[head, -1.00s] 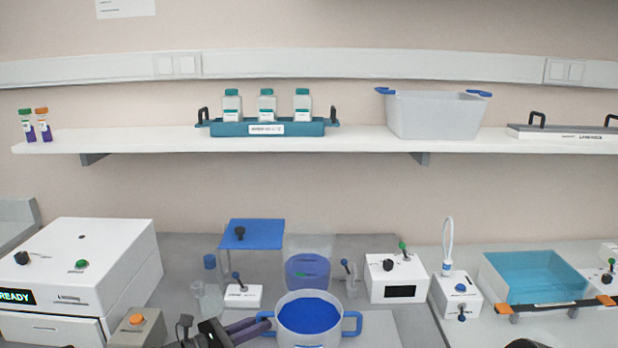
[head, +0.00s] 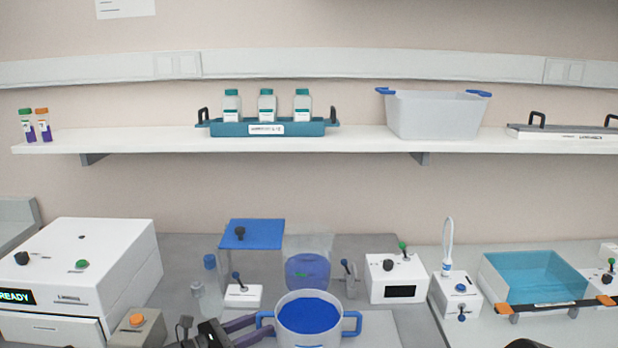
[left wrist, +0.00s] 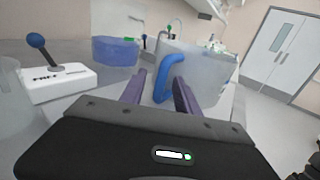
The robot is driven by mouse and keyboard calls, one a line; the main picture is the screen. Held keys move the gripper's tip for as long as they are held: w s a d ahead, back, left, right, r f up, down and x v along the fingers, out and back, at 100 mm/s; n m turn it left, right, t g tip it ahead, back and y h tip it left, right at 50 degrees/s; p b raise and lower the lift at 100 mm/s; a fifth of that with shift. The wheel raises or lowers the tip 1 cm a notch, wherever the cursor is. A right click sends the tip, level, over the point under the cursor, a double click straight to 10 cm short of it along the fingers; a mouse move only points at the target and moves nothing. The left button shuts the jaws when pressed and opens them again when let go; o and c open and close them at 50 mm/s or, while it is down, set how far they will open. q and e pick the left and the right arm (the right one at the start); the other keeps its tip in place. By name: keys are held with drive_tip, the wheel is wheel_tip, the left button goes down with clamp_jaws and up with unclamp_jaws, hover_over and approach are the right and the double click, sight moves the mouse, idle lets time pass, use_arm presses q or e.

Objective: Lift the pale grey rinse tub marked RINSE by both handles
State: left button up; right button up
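A pale grey round tub (head: 308,336) with blue contents and two blue side handles stands at the front middle of the bench. Part of a label shows at the bottom edge of the head view, too cut off to read. My left gripper (head: 266,324) is open at the tub's left handle (head: 264,318). In the left wrist view, the handle (left wrist: 161,88) stands between the two purple fingers (left wrist: 160,82), with no clear grip on it. The right handle (head: 352,323) is free. My right gripper's fingers are not in view.
A pale grey bin (head: 435,116) with blue handles and a teal bottle rack (head: 222,129) stand on the shelf. Behind the tub are a blue-lidded clear box (head: 252,233), a small white lever box (head: 243,296) and a white device (head: 396,280). A white machine (head: 75,262) stands left.

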use_arm(q)
drive_tip(key=shift+r+b+v, duration=0.2)
drive_tip(key=shift+b+v, duration=0.5)
drive_tip(key=shift+v, duration=3.15)
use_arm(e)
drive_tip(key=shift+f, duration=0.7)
